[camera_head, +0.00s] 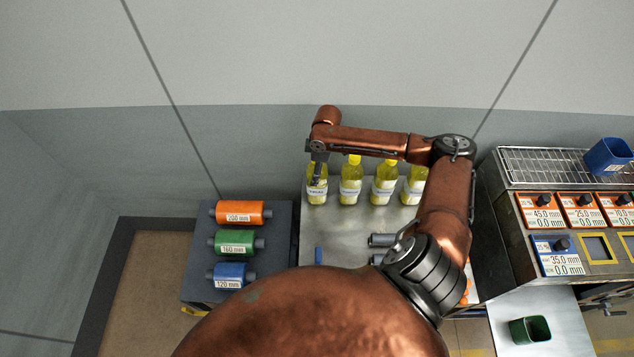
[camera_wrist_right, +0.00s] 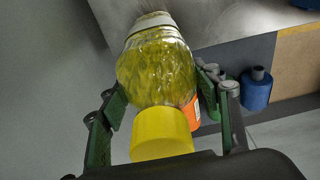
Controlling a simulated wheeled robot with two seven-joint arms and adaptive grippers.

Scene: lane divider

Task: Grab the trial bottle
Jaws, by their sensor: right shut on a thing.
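Several clear bottles with yellow liquid and white labels stand in a row at the back of the metal table (camera_head: 345,222). The leftmost one, likely the trial bottle (camera_head: 317,190), has a label too small to read surely. My right gripper (camera_head: 318,176) reaches down over it from above. In the right wrist view the bottle (camera_wrist_right: 157,75), with its yellow cap (camera_wrist_right: 161,134) towards the camera, sits between the fingers of my right gripper (camera_wrist_right: 162,98), which are shut on it. I cannot tell whether its base touches the table. My left gripper is not in view.
The neighbouring bottle (camera_head: 351,183) stands close on the right, with more bottles beyond. Orange (camera_head: 240,213), green (camera_head: 235,242) and blue (camera_head: 231,275) rollers lie on a dark stand at left. A machine with a wire rack (camera_head: 553,164) and blue bin (camera_head: 607,156) stands at right.

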